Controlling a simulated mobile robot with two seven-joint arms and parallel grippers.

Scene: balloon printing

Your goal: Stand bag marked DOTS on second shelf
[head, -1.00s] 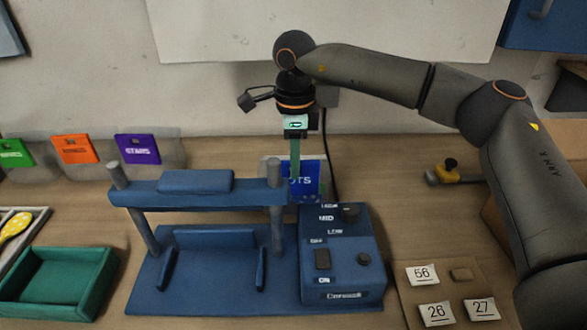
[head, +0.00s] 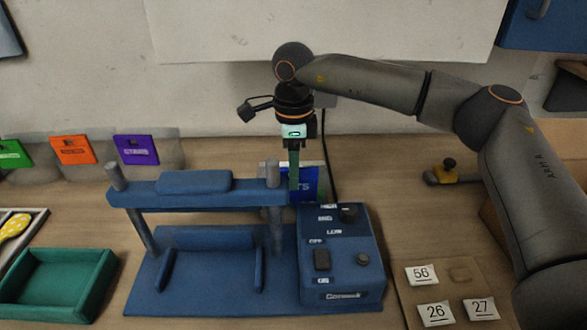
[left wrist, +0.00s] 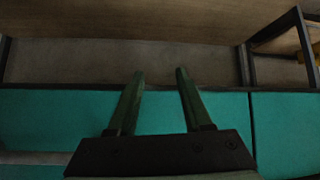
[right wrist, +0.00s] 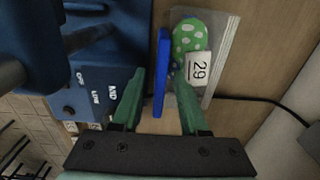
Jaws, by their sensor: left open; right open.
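The bag marked DOTS (head: 311,184) stands behind the blue press, its blue card partly hidden by my right gripper and the press; only the end of the word shows. In the right wrist view its blue card (right wrist: 162,60) shows nearly edge-on, beside a clear pouch with a green white-dotted balloon and a 29 label. My right gripper (right wrist: 160,80) points down, open, with the card between its fingers; I cannot tell whether they touch it. My left gripper (left wrist: 160,75) is open and empty, above a teal surface. I cannot make out the second shelf.
The blue press (head: 215,190) with its control box (head: 340,285) stands just in front of the bag. Green, orange and purple (head: 136,150) cards stand at the back left. A green tray (head: 60,280) lies front left. A black cable runs behind the bag.

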